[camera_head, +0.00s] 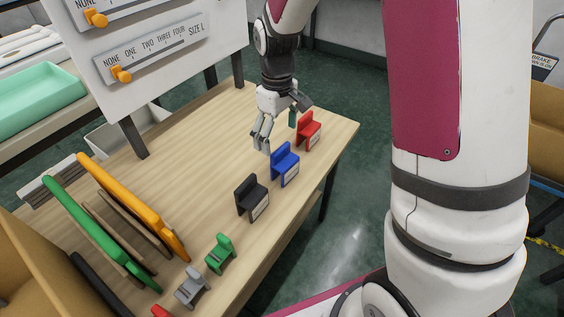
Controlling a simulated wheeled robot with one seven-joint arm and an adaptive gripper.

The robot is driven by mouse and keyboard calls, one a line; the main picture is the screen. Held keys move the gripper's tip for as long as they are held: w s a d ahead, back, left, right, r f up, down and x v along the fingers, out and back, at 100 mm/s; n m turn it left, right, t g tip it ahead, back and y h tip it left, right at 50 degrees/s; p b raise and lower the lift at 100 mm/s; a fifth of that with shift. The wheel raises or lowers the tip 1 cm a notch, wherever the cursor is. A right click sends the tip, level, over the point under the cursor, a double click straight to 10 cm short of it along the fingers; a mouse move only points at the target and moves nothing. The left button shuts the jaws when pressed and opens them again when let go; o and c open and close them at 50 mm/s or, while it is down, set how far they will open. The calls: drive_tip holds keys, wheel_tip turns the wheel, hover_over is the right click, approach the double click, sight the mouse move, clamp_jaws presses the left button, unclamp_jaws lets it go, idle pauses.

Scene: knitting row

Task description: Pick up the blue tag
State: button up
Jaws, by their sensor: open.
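The blue tag (284,165) stands upright on the wooden table, a small chair-shaped piece with a white label on its front. It stands in a row between the black tag (251,199) and the red tag (309,132). My gripper (264,146) is open and empty, just behind and to the left of the blue tag, with its fingers pointing down. In this view I cannot tell whether a finger touches the tag.
A green tag (219,253) and a grey tag (192,288) continue the row at the front. Green (90,235) and orange (130,204) panels stand at the left. A white board with sliders (160,45) rises behind. The table's middle (190,165) is clear.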

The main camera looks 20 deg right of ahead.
sight(281, 160)
drive_tip(key=f, duration=0.3)
drive_tip(key=f+b, duration=0.1)
drive_tip(key=f, duration=0.2)
drive_tip(key=f+b, duration=0.1)
drive_tip(key=f, duration=0.2)
drive_tip(key=shift+s+d+f, duration=0.1)
drive_tip(key=shift+d+f, duration=0.2)
drive_tip(key=shift+f, duration=0.05)
drive_tip(key=shift+c, duration=0.6)
drive_tip(key=c, duration=1.1)
